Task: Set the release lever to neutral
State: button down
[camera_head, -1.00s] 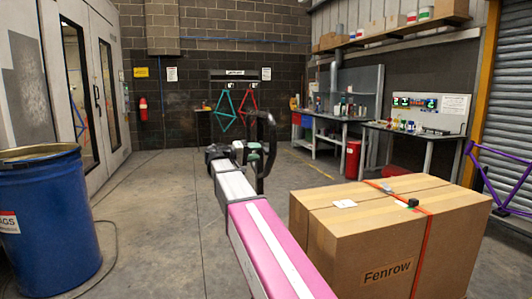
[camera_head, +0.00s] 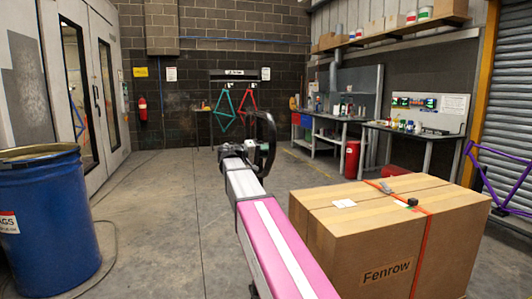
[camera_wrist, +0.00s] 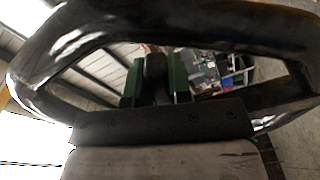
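I cannot make out the release lever for certain. An orange strap (camera_head: 424,245) runs over a cardboard box marked Fenrow (camera_head: 345,250). A small grey piece (camera_head: 388,186) and a small black block (camera_head: 413,202) sit on the box top by the strap; their positions are too small to read. My gripper (camera_head: 262,148) is in the air left of and beyond the box, mostly hidden by its black loop. In the wrist view my gripper (camera_wrist: 155,85) shows two green fingers apart, with a dark rounded shape between them that I cannot identify.
A blue drum (camera_head: 45,220) stands at the left, with a cable on the floor beside it. Workbenches (camera_head: 425,135) line the right back. A purple bike frame (camera_head: 495,180) is at the far right.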

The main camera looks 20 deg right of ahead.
jog(key=shift+s+r+n, duration=0.1)
jog(key=shift+r+n, duration=0.5)
jog(key=shift+n, duration=0.35)
jog(key=shift+s+r+n, duration=0.1)
jog(key=shift+r+n, duration=0.5)
jog(key=shift+n, duration=0.35)
jog(key=c, duration=1)
grip_release()
jog(key=shift+c, duration=0.2)
jog(key=shift+a, duration=0.1)
jog(key=a, duration=1)
jog(key=shift+s+a, duration=0.3)
jog(key=shift+s, duration=0.15)
jog(key=shift+f, duration=0.15)
